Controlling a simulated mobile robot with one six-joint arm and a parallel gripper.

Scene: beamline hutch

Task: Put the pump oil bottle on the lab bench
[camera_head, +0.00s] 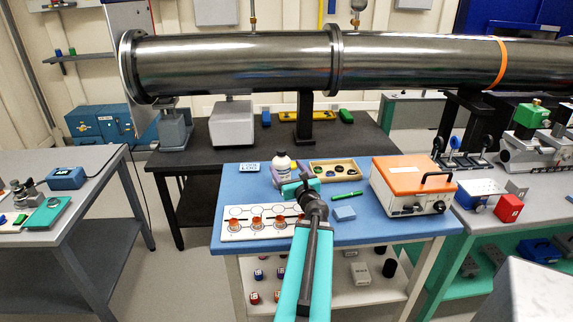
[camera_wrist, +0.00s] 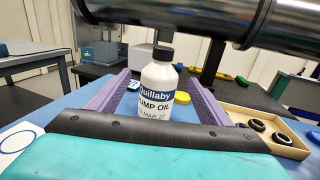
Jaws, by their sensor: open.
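The pump oil bottle (camera_wrist: 157,88) is white with a dark cap and a blue-and-white label reading "PUMP OIL". It stands upright on a blue-topped table (camera_head: 374,226); in the head view the bottle (camera_head: 283,161) shows just beyond my gripper. My gripper (camera_wrist: 160,80) is open, with one purple finger on each side of the bottle. The bottle's lower part is hidden behind the gripper body. Which surface is the lab bench I cannot tell: a grey bench (camera_head: 88,240) stands at left, another grey-topped bench (camera_head: 480,225) at right.
A large steel pipe (camera_head: 240,62) runs above the dark table (camera_head: 222,158) behind.

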